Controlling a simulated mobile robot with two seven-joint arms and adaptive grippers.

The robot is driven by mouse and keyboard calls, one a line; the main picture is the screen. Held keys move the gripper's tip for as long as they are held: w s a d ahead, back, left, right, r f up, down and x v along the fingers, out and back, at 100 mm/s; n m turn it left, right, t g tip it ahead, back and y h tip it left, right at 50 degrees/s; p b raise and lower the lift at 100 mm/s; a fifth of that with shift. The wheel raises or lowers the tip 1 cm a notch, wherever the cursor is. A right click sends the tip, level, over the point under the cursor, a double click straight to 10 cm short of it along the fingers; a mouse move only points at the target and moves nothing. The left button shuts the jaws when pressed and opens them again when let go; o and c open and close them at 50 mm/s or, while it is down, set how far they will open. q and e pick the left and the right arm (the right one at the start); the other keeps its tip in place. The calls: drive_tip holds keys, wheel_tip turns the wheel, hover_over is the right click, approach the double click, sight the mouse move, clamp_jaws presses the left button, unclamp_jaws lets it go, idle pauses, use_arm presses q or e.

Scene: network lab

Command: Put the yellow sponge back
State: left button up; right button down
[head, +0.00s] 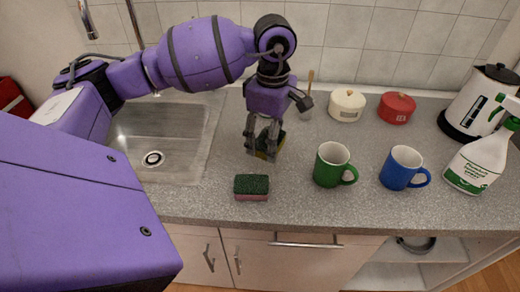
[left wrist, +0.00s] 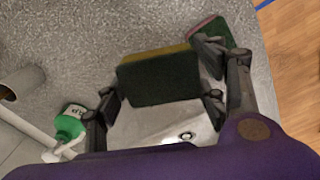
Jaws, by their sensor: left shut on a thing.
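The yellow sponge (head: 265,153) with a dark green scouring face is between the fingers of my left gripper (head: 264,138), which is shut on it. It is at the right edge of the sink, partly hidden by the fingers; I cannot tell whether it touches the counter. In the left wrist view, the yellow sponge (left wrist: 160,82) shows its green face and a thin yellow edge between the fingers of my left gripper (left wrist: 160,100). A red sponge with a green top (head: 251,188) lies apart, nearer the counter's front edge. My right gripper is not in view.
The sink (head: 165,135) is to the left. A green mug (head: 331,165), a blue mug (head: 400,168) and a spray bottle (head: 482,158) stand to the right. Behind are a white pot (head: 347,105), a red pot (head: 396,108) and a kettle (head: 482,100). A green bottle (left wrist: 70,122) shows in the wrist view.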

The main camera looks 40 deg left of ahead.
sight(262, 143)
use_arm(q)
drive_tip(key=a+f, duration=0.1)
drive_tip(key=f, duration=0.1)
drive_tip(key=w+a+f, duration=0.1)
drive_tip(key=a+f, duration=0.1)
drive_tip(key=shift+f, duration=0.1)
wheel_tip(262, 143, down, 4)
drive_tip(key=shift+w+a+r, duration=0.1)
drive_tip(key=shift+a+r, duration=0.05)
drive_tip(key=shift+r, duration=0.1)
drive_tip(key=o, duration=0.7)
drive_tip(key=shift+o, duration=0.2)
wheel_tip(262, 143, up, 12)
drive_tip(key=shift+r, duration=0.1)
